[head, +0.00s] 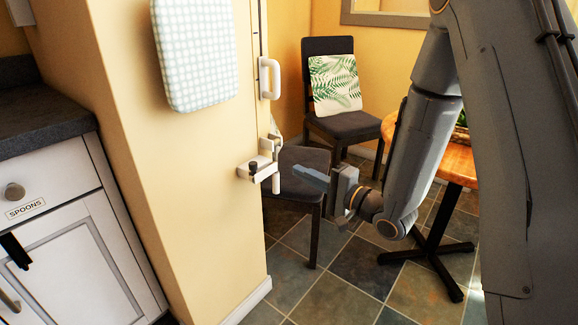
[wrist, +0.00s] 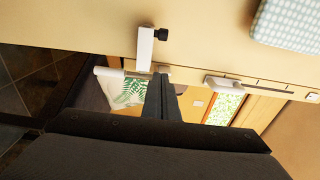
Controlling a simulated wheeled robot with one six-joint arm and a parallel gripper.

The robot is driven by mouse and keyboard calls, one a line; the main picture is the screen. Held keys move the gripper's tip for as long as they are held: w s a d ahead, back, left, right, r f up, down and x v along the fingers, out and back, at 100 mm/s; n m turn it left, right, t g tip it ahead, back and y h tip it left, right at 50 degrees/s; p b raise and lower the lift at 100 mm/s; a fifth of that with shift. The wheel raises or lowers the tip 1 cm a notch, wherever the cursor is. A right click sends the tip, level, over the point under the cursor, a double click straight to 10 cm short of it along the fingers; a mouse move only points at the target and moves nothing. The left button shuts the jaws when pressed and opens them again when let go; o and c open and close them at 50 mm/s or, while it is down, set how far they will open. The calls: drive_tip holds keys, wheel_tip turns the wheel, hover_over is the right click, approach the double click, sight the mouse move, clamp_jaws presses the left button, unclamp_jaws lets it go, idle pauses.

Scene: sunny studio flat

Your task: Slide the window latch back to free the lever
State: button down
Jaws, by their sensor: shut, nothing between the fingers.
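The white latch piece (head: 258,172) with a black knob (head: 254,167) sits low on the edge of the cream wall. In the wrist view the white latch piece (wrist: 145,50) and its black knob (wrist: 160,35) show just above my fingers. A white handle (head: 276,78), which may be the lever, is higher on the same edge; the handle also shows in the wrist view (wrist: 222,83). My gripper (head: 302,171) is shut and empty, to the right of the latch. In the wrist view my gripper (wrist: 160,78) points toward the latch hardware. I cannot tell whether its tips touch anything.
A dark chair with a leaf-print cushion (head: 335,84) stands behind, and a dark seat (head: 298,165) is behind the fingers. A round wooden table (head: 458,162) is at right, partly behind my arm. A checked pad (head: 195,50) hangs on the wall. White drawers (head: 55,190) are at left.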

drive_tip(key=shift+v, duration=0.9)
